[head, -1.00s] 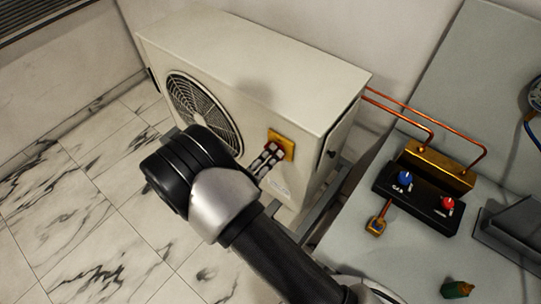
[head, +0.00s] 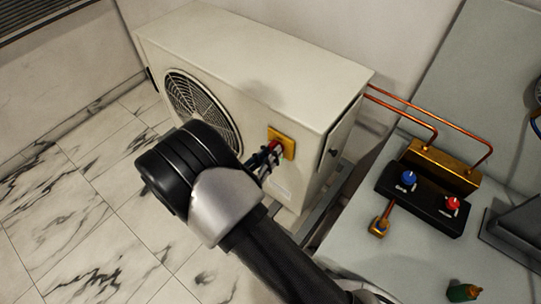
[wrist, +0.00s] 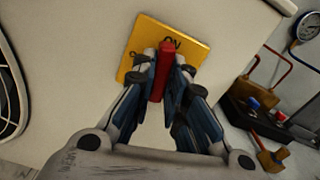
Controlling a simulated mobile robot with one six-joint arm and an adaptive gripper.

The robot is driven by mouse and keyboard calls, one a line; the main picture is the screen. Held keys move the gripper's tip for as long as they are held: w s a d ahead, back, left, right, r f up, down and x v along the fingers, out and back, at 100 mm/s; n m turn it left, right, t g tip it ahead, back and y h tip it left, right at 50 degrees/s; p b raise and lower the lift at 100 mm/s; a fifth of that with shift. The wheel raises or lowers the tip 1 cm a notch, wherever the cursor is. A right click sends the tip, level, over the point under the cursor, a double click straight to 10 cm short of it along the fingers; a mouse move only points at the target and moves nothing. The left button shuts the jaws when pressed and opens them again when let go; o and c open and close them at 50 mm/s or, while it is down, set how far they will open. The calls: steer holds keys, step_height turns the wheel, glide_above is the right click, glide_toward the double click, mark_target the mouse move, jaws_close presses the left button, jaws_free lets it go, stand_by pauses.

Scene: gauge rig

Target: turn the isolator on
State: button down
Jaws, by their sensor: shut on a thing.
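The isolator is a yellow plate (head: 289,147) with a red handle (head: 274,145), mounted on the front of a cream outdoor unit. In the wrist view the plate (wrist: 150,31) shows "ON" at its upper edge, and a partly hidden marking at its left. My gripper (wrist: 166,64) is shut on the red handle, one finger on each side. In the head view my gripper (head: 266,157) is partly hidden by my own wrist.
The outdoor unit (head: 250,62) has a fan grille (head: 198,105) left of the isolator. On the right, a grey bench holds a black block with a blue knob (head: 408,177) and a red knob (head: 452,203). Copper pipes (head: 400,109) run from the unit to the bench.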

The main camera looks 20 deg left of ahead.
steer(key=shift+m+b, duration=0.35)
steer(key=shift+m, duration=0.75)
steer(key=c, duration=1.6)
jaws_free()
steer(key=v, duration=1.2)
